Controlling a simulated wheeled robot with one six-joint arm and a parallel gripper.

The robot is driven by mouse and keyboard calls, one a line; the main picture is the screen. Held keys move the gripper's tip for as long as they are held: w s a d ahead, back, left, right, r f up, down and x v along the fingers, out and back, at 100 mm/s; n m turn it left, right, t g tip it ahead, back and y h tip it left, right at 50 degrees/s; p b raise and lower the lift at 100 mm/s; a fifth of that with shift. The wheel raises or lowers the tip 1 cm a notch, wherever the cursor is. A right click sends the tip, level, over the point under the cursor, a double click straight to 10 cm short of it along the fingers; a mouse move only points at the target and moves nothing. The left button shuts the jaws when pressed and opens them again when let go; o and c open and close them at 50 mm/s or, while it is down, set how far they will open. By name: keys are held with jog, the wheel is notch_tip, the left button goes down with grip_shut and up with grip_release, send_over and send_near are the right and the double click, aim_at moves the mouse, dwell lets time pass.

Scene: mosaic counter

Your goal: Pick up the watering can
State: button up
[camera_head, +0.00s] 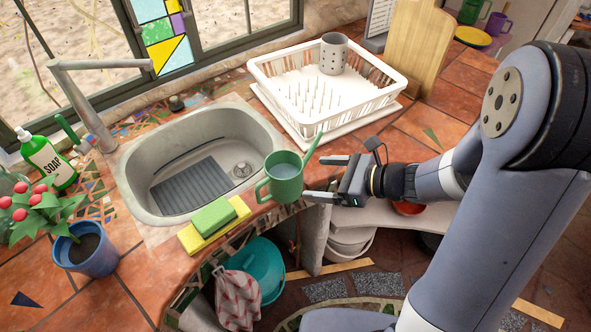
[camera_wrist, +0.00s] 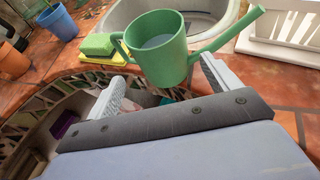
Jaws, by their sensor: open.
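The green watering can (camera_head: 284,178) stands upright at the counter's front edge, by the right front of the sink. Its handle is on the left and its long spout points up to the right. In the wrist view the can (camera_wrist: 160,45) is just beyond the fingertips. My gripper (camera_head: 312,178) is open and empty, to the right of the can, with its fingers pointing left towards it. In the wrist view the fingers of my gripper (camera_wrist: 168,78) are spread apart, and the can's lower body appears between and ahead of them. I cannot tell whether they touch it.
A sink (camera_head: 160,150) lies behind the can. Green and yellow sponges (camera_head: 213,222) are to its left. A white dish rack (camera_head: 300,110) stands behind the gripper. A potted plant (camera_head: 88,250) and a soap bottle (camera_head: 45,160) are at the left. Below is an open shelf with a teal bowl (camera_head: 262,268).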

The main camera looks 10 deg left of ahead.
jog(key=p, duration=0.2)
send_near(270, 174)
jog(key=x, duration=0.5)
jog(key=shift+a, duration=0.3)
jog(key=shift+s, duration=0.1)
jog(key=shift+r, duration=0.15)
jog(key=c, duration=1)
